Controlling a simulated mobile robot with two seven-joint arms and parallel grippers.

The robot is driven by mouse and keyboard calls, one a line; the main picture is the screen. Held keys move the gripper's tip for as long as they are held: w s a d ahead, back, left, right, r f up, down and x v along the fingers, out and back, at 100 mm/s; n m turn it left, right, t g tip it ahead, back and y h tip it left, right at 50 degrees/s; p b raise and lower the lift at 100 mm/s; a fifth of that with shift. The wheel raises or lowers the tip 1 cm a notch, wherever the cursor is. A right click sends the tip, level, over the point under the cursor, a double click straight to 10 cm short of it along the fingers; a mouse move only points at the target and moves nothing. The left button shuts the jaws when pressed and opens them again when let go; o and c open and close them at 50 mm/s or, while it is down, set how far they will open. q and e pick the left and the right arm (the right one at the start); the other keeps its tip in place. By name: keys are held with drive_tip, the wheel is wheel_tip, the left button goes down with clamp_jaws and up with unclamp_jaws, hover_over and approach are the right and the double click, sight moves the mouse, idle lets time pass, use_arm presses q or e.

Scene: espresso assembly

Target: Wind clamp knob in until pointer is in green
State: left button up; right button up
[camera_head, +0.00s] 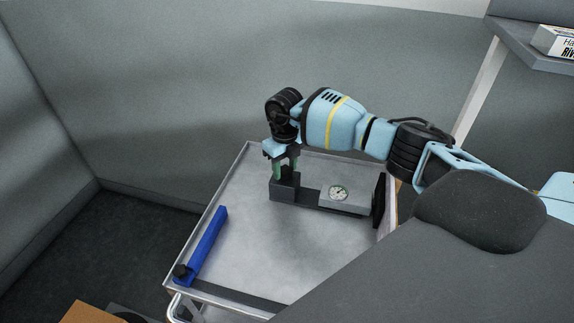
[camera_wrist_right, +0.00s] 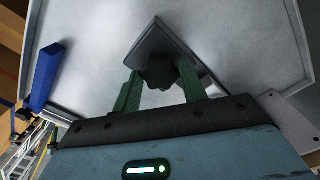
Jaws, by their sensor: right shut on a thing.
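My right gripper (camera_head: 284,172) reaches down over the left end of the clamp on the metal tray table. In the right wrist view its two green fingers are shut on the dark lobed clamp knob (camera_wrist_right: 160,72), one finger on each side. The knob sits above a dark square block (camera_head: 284,190); in the head view the fingers hide it. A round dial gauge (camera_head: 338,192) with a pale face is on the grey body right of the block. Its pointer and any green band are too small to read. My left gripper is not in view.
The tray table (camera_head: 240,262) has a raised rim. A blue bar (camera_head: 206,243) with a black knob at its near end lies along the left side. A black plate (camera_head: 378,200) stands at the clamp's right end. The tray between bar and clamp is clear.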

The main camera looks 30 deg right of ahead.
sight(285, 170)
drive_tip(key=shift+r+m, duration=0.1)
drive_tip(key=shift+m, duration=0.3)
drive_tip(key=o, duration=1)
wheel_tip(285, 170, up, 8)
drive_tip(key=shift+f, duration=0.1)
drive_tip(key=shift+s+f, duration=0.1)
drive_tip(key=shift+f, duration=0.05)
idle(0.5)
